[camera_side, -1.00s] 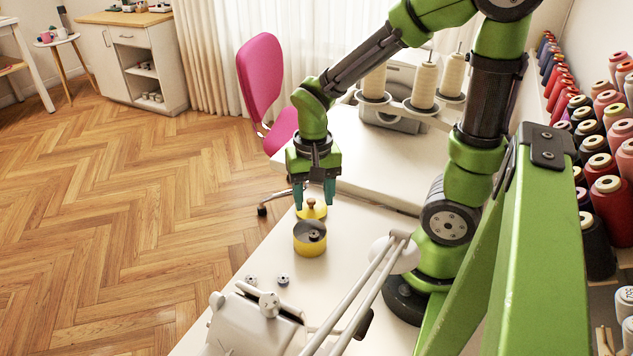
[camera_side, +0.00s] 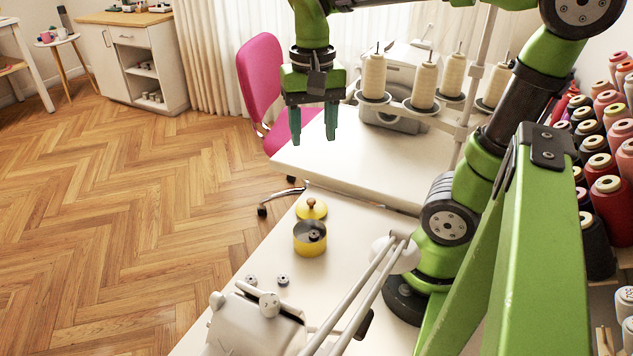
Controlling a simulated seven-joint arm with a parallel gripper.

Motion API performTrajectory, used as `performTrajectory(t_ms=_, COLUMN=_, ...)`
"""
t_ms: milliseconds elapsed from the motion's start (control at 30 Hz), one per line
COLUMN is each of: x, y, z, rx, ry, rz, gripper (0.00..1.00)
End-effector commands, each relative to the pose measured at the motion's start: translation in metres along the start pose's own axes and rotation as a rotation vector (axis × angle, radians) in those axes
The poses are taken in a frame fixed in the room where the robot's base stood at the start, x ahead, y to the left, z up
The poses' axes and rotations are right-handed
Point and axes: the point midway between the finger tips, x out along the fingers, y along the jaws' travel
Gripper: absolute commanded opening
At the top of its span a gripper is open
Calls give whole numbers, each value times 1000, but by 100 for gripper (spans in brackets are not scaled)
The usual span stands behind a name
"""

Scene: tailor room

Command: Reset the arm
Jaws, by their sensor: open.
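My gripper (camera_side: 313,137) is raised in the upper middle of the side view, pointing down. Its two teal fingers are apart with nothing between them. Below it on the white table (camera_side: 262,262) stands an open yellow round tin (camera_side: 309,246) with a dark small part inside. A yellow lid with a brown knob (camera_side: 311,210) lies just behind the tin, apart from my gripper.
Two small metal bobbins (camera_side: 283,280) lie in front of the tin. A white sewing machine (camera_side: 255,325) stands at the front. Cream thread cones (camera_side: 424,84) stand on a rack behind, and a pink chair (camera_side: 262,75) is at the back.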

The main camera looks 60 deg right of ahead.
Motion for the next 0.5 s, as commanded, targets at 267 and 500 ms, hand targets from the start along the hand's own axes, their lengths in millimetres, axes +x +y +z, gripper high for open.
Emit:
performTrajectory(t_ms=267, x=-19, y=0, z=0, rx=0, ry=0, rz=0, gripper=53)
performTrajectory(t_ms=500, x=-19, y=-1, z=-2, rx=-17, ry=9, rz=-5, gripper=53)
